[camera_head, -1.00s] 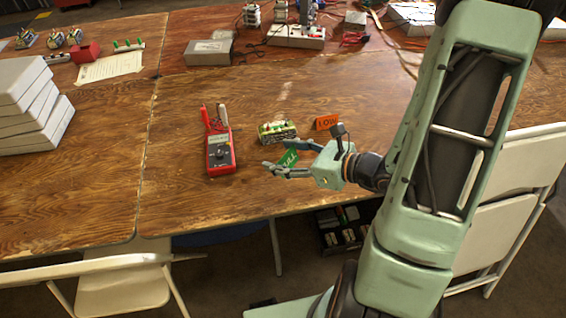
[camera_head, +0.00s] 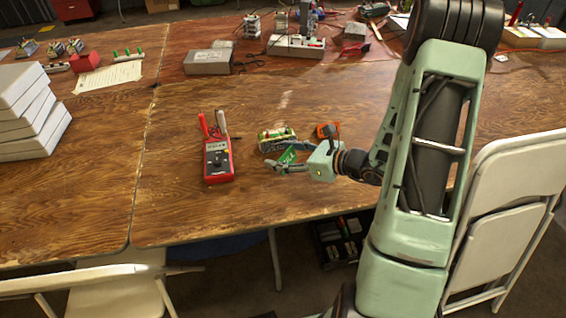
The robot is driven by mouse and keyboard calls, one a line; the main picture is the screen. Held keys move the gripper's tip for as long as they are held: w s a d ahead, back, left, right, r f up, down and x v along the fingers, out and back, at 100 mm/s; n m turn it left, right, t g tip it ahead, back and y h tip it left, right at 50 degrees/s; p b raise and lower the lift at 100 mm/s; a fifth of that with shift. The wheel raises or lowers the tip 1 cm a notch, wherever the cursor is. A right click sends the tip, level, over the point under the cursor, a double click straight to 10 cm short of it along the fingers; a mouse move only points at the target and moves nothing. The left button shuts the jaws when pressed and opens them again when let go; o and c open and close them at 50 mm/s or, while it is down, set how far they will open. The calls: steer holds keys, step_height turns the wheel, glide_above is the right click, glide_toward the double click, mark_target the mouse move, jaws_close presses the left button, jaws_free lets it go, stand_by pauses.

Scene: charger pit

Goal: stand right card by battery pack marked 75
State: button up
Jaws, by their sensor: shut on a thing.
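A green card (camera_head: 288,156) is between the fingers of my gripper (camera_head: 283,156), which is shut on it. The card looks tilted, and its lettering is too small to read now. A battery pack (camera_head: 277,136) with a yellowish-green wrap lies on the wooden table just behind the gripper; I cannot read its marking. An orange card (camera_head: 322,130) stands behind my gripper, partly hidden by it. I cannot tell whether the green card touches the table.
A red multimeter (camera_head: 218,160) with its probes lies left of the pack. A stack of white boxes (camera_head: 30,112) is at the far left. A grey box (camera_head: 208,62) and electronics stand at the back. Bare table lies in front of the multimeter.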

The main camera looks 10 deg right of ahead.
mark_target(290, 163)
steer(key=shift+w+f, duration=0.25)
steer(key=shift+f, duration=1.5)
steer(key=shift+b, duration=0.3)
steer(key=shift+f, duration=0.25)
steer(key=o, duration=0.7)
steer(key=shift+r, duration=0.1)
steer(key=shift+c, duration=0.2)
